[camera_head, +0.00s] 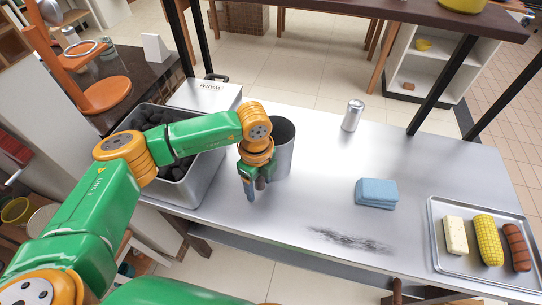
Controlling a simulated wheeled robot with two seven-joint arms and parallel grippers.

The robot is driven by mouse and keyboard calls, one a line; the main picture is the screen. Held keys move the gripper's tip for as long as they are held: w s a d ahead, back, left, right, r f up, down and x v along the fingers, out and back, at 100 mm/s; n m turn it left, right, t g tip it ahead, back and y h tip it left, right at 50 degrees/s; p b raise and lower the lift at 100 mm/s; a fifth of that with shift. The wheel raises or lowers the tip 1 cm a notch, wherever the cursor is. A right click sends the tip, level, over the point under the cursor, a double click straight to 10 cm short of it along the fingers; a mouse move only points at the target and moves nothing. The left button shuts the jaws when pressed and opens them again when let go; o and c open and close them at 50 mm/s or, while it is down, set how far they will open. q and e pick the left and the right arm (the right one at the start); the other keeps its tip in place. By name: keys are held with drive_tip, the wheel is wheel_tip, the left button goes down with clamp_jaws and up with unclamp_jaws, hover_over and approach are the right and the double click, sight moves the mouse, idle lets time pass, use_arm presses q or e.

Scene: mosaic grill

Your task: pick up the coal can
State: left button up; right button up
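A grey metal cylinder (284,152), which looks like the coal can, stands upright on the steel table. My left arm and gripper hide part of its left side. My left gripper (255,187) points down just in front and to the left of the cylinder, close to the tabletop. I see nothing held in it; its finger gap is too small and side-on to judge. I cannot tell if it touches the cylinder. My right gripper is out of view.
A metal bin (196,184) of black coal (182,165) stands left, partly under my arm. A small silver can (352,115), blue cloths (376,193) and a food tray (440,235) lie right. A dark smudge (350,240) marks the front. A raised shelf (400,14) spans behind.

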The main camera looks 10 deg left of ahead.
use_arm(q)
clamp_jaws()
drive_tip(key=shift+w, duration=0.1)
idle(1.2)
